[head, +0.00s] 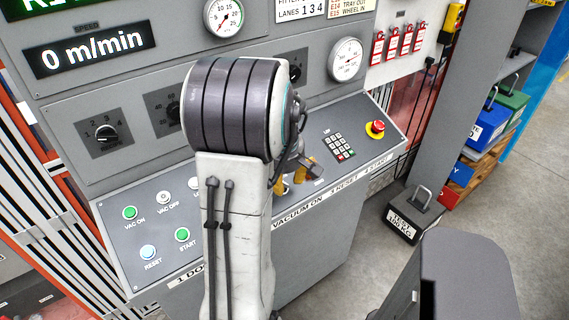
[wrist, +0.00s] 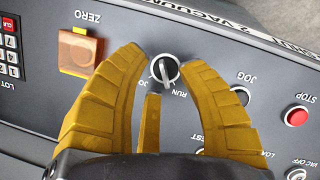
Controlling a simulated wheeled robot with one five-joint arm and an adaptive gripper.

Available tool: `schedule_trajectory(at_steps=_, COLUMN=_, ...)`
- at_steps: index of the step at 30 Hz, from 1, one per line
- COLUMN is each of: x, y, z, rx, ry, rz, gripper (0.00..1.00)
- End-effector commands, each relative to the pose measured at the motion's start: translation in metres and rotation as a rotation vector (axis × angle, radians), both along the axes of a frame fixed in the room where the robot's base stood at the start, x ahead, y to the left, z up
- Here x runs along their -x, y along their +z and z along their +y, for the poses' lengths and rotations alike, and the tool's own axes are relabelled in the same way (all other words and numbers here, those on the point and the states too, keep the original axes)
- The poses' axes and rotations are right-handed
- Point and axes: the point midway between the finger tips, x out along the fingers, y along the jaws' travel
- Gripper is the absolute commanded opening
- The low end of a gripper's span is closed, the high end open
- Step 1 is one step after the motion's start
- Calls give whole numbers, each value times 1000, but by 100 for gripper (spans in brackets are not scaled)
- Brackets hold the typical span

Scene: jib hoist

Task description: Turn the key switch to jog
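The key switch (wrist: 165,70), a round dark collar with a pale key, sits in the panel in the wrist view. Its key is slanted, with the lower end toward the printed RUN label; the other label, partly hidden by a finger, starts with JO. My gripper (wrist: 163,60) has yellow fingers spread on both sides of the switch, with a third finger below it. A gap shows between the side fingertips and the key, so it looks open and not clamped. In the head view my gripper (head: 295,178) is over the sloped panel, and my arm hides the switch.
An orange ZERO cover (wrist: 78,52) is left. A keypad (head: 338,146) and red emergency button (head: 376,128) stand right of my gripper in the head view.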

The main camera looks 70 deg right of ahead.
Motion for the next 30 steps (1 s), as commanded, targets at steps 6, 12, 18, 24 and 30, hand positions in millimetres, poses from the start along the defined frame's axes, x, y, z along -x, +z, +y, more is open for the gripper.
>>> schedule_trajectory(at_steps=6, x=1, y=37, z=7, rx=5, ry=0, rz=-1, gripper=35)
schedule_trajectory(at_steps=12, x=2, y=69, z=14, rx=4, ry=0, rz=0, gripper=35)
schedule_trajectory(at_steps=18, x=3, y=92, z=18, rx=3, ry=0, rz=-1, gripper=35)
schedule_trajectory(at_steps=24, x=3, y=102, z=21, rx=-1, ry=0, rz=0, gripper=35)
schedule_trajectory(at_steps=30, x=4, y=105, z=22, rx=-1, ry=0, rz=0, gripper=35)
